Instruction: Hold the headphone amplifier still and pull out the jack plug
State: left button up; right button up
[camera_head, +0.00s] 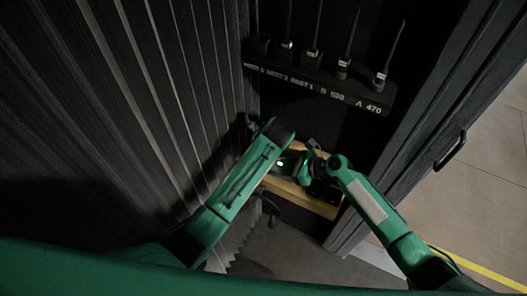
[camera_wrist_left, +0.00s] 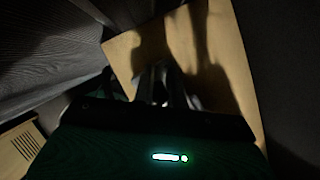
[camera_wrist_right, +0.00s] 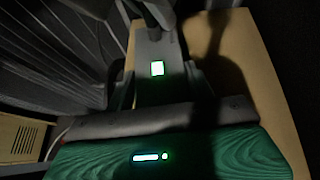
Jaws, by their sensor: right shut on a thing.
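Both grippers meet close together over a light wooden shelf (camera_head: 318,205) inside the dark van. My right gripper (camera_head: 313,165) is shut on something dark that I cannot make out. My left gripper (camera_head: 292,166) is right beside it, and its fingers are too dark to read. The headphone amplifier and the jack plug cannot be told apart from the grippers in the head view. In the right wrist view a grey body with a lit square (camera_wrist_right: 157,68) lies just ahead of that wrist, and I cannot tell what it is. In the left wrist view the space between the fingers is in deep shadow.
A dark rack (camera_head: 320,80) labelled in white holds several thin upright sticks behind the shelf. A ribbed dark wall stands on the left. A dark door (camera_head: 440,120) with a handle stands on the right. Bare shelf wood (camera_wrist_left: 228,75) shows in the left wrist view.

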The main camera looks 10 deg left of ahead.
pick_arm(q)
grip_shut()
jog(key=shift+r, duration=0.15)
jog(key=shift+r, duration=0.35)
jog(key=shift+r, duration=1.25)
jog(key=shift+r, duration=1.35)
pick_arm(e)
jog(key=o, duration=1)
jog(key=shift+o, duration=0.2)
jog(key=shift+d, duration=0.1)
